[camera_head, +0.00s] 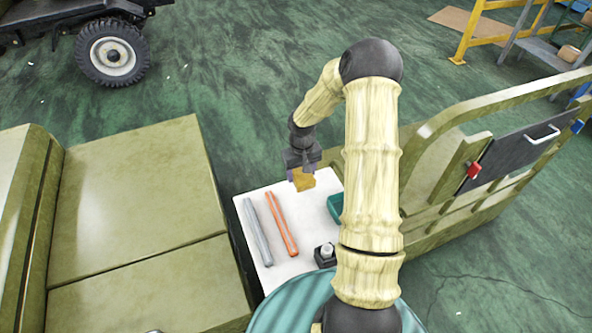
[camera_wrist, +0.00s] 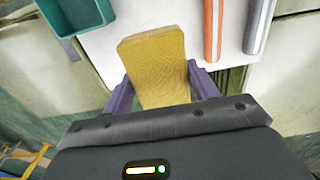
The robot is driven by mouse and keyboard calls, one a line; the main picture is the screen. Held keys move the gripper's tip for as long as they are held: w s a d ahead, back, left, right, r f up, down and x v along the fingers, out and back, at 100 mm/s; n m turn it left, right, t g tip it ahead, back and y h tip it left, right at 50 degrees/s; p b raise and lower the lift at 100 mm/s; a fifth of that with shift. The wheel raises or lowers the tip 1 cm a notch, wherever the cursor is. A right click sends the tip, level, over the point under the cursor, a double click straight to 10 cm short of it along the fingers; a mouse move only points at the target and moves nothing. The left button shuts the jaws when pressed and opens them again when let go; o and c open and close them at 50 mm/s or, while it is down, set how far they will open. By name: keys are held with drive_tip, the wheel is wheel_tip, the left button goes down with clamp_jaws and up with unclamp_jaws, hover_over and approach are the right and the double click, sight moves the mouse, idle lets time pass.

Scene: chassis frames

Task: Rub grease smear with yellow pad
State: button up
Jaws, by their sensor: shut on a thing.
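My gripper (camera_head: 303,173) has purple fingers shut on the yellow pad (camera_head: 304,181), one on each side. The gripper and pad are over the far end of the white tabletop (camera_head: 295,258). In the wrist view the pad (camera_wrist: 155,65) is a textured yellow block between the fingers (camera_wrist: 160,88), reaching beyond them over the white surface. I cannot tell whether the pad touches anything below. I cannot make out a grease smear in either view; part of the tabletop is hidden by the pad and my arm.
An orange rod (camera_head: 281,225) and a grey rod (camera_head: 257,232) lie on the white tabletop. A teal tray (camera_wrist: 62,25) stands on the pad's other side. A small black block with a white top (camera_head: 325,255) is nearer. Green vehicle bodywork (camera_head: 135,190) flanks the left.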

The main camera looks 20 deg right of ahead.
drive_tip(key=s+a+r+p, duration=0.1)
drive_tip(key=s+a+p, duration=0.2)
drive_tip(key=a, duration=0.8)
drive_tip(key=shift+s+r, duration=0.3)
drive_tip(key=shift+s, duration=0.25)
